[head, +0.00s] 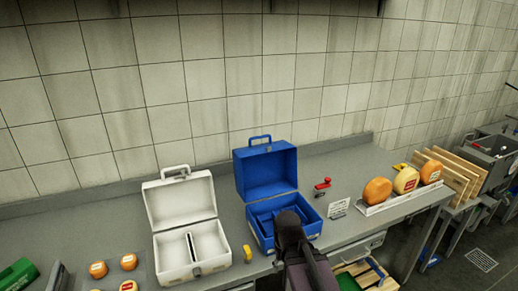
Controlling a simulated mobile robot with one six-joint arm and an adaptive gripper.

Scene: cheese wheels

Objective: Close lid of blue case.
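The blue case (258,233) stands on the grey counter in the middle of the head view. Its lid (270,173) is open and stands upright at the back, with a handle on top. A blue insert shows inside the case. My dark arm (298,255) reaches up from the bottom edge in front of the case and covers part of its right front. My gripper's fingers cannot be made out, so I cannot tell whether they touch the case.
A white case (205,262), also open, stands left of the blue one. A yellow object (247,254) lies between them. A red-handled item (322,187), a printed card (338,208) and a tray of cheese wheels (405,200) are to the right. A tiled wall (225,85) rises behind.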

